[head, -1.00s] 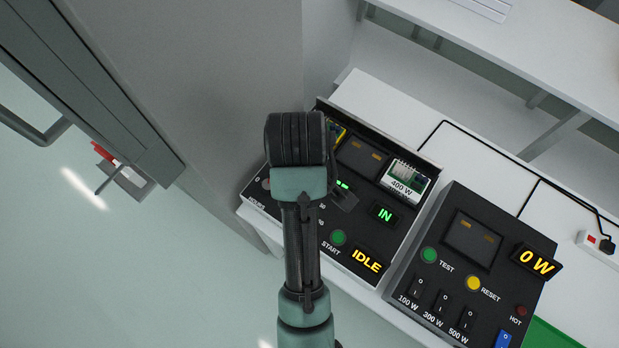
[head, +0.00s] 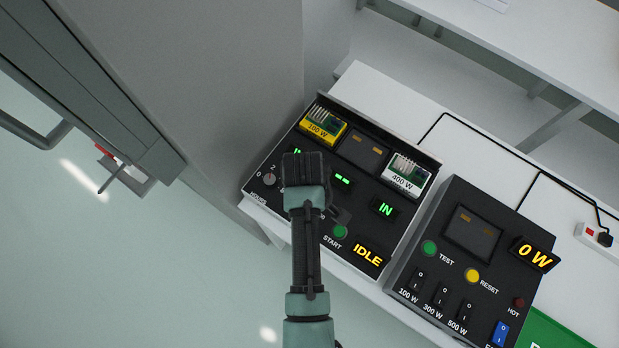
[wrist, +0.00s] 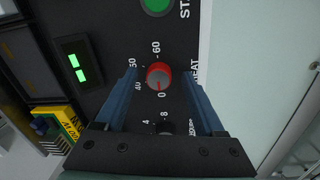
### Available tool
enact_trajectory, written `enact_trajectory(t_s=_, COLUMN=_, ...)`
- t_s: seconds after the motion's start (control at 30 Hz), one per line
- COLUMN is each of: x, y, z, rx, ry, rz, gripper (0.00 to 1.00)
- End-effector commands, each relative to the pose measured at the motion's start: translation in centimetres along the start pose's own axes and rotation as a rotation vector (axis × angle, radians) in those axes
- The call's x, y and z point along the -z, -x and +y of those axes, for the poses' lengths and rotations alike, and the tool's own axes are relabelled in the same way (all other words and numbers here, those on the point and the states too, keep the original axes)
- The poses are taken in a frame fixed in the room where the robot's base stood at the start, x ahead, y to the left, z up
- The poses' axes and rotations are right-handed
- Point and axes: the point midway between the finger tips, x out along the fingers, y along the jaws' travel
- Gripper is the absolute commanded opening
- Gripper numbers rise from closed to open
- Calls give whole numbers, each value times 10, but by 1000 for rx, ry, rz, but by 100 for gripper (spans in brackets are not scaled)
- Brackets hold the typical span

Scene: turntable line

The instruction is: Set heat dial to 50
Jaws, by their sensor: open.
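The heat dial (wrist: 159,76), a grey knob with a red rim, shows in the wrist view on a black panel. Around it are the marks 0, 40, 50 and 60. My gripper (wrist: 160,73) is open, with one blue finger on each side of the dial. Contact between fingers and dial cannot be told. In the head view my wrist and arm cover the heat dial.
The hours dial (head: 268,179) sits close by on the same panel. The green START button (head: 340,232), the IDLE display (head: 368,255) and a 400 W module (head: 406,175) are nearby. A second control box (head: 470,260) stands to the right. A grey wall (head: 220,90) rises behind.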

Motion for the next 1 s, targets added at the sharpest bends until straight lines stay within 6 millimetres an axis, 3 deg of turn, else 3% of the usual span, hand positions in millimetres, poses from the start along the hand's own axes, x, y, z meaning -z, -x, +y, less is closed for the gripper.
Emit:
enact_trajectory(t_s=0.33, x=0, y=-4, z=0, rx=-1, ry=0, rz=1, gripper=71)
enact_trajectory(t_s=0.73, x=0, y=-4, z=0, rx=-1, ry=0, rz=1, gripper=1)
enact_trajectory(t_s=1.0, x=0, y=-4, z=0, rx=0, ry=-9, rz=0, gripper=0)
